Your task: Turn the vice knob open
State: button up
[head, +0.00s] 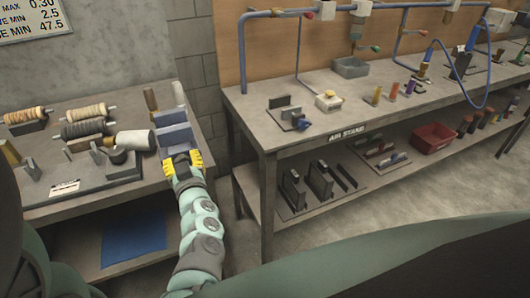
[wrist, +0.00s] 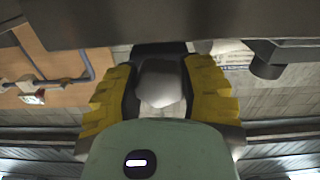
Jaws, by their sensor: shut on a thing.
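The vice (head: 176,136) has blue-grey upright jaws and stands at the right front corner of the left bench. My gripper (head: 182,160) reaches its near side, with its yellow fingers at the front of the vice. In the wrist view my gripper (wrist: 162,72) has a finger on each side of a rounded pale grey knob (wrist: 160,84) and is shut on it. In the head view the knob is hidden behind my gripper. How far the knob is turned cannot be told.
The left bench (head: 60,205) also holds wire spools (head: 85,128) and a white cylinder (head: 135,140) left of the vice. A second bench (head: 250,115) stands to the right, with a small clamp (head: 283,106) and a grey tray (head: 350,68). Floor shows between the benches.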

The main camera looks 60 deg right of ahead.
jog(key=n+b, duration=0.2)
jog(key=n, duration=0.1)
jog(key=shift+w+a+f, duration=0.1)
jog(key=shift+r, duration=0.25)
jog(key=o, duration=1.2)
jog(key=shift+f, duration=0.1)
jog(key=v, duration=1.2)
